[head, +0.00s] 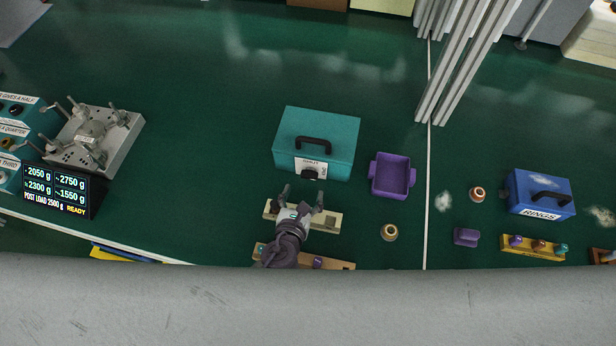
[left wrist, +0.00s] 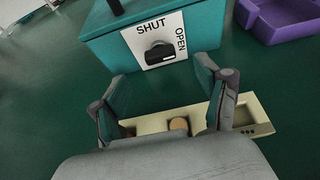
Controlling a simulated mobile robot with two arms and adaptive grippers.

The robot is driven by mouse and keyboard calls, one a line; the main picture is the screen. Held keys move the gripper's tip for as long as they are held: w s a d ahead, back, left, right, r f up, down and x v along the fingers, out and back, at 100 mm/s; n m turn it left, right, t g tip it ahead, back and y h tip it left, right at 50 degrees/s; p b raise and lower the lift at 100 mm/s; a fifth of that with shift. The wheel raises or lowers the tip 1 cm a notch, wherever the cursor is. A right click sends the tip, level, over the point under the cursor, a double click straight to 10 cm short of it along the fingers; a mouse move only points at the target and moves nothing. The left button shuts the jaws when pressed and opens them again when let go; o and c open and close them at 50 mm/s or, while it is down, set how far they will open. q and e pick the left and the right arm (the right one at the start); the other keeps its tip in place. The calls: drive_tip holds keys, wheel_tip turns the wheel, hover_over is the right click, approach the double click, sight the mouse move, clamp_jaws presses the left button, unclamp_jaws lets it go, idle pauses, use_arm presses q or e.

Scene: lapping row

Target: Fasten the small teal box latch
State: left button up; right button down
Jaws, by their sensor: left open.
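The teal box (head: 334,130) stands on the green bench, its lid down and its black handle on top. Its black latch (head: 311,174) is on the front face, over a white label; in the left wrist view the latch (left wrist: 160,53) lies roughly sideways, below the word SHUT and left of the word OPEN. My left gripper (head: 301,195) is open and empty just in front of the box, fingers pointing at the latch. In the left wrist view the gripper (left wrist: 160,75) has its fingers spread on both sides, apart from the latch. My right gripper is out of view.
A cream holder (head: 329,221) lies under my left gripper, with a wooden rack (head: 342,265) nearer. A purple tray (head: 373,178) and a brass ring (head: 390,232) stand right. A blue RINGS box (head: 540,190) is farther right.

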sight(308, 177)
use_arm(q)
drive_tip(key=x, duration=0.5)
drive_tip(key=shift+w+f+b, duration=0.15)
drive_tip(key=shift+w+b, duration=0.15)
drive_tip(key=shift+w+f, duration=0.1)
drive_tip(key=shift+w, duration=0.15)
drive_tip(key=shift+w+d, duration=0.1)
drive_tip(key=shift+w, duration=0.1)
drive_tip(key=c, duration=1.2)
drive_tip(key=shift+o, duration=0.2)
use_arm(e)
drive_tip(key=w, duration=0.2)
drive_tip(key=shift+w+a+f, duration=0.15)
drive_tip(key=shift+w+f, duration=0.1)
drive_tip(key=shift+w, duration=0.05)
